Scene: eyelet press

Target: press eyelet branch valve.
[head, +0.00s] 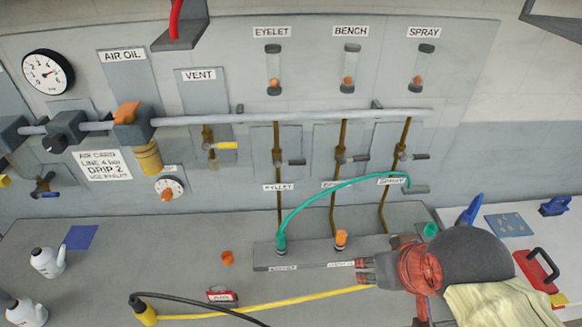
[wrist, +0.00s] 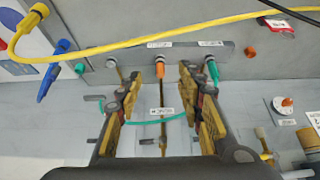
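In the head view, the eyelet branch pipe with its valve (head: 279,161) drops from the grey manifold, above a lower EYELET label (head: 278,187). Its dark handle (head: 296,162) points right, across the pipe. The eyelet flow tube (head: 273,70) is above, with its orange float low. My gripper (head: 361,270) is below and right of the valve, over the bench, beside the orange-plugged outlet (head: 341,238). In the wrist view, upside down, my gripper (wrist: 172,70) is open and empty, with that orange plug (wrist: 164,56) seen between the fingers. The eyelet valve is not clear there.
The bench (head: 345,166) and spray (head: 402,156) valves stand to the right. A green hose (head: 328,189) arcs from the left outlet across the branch pipes. A yellow hose (head: 265,305) lies on the bench by my gripper. The yellow-handled vent valve (head: 222,145) is left.

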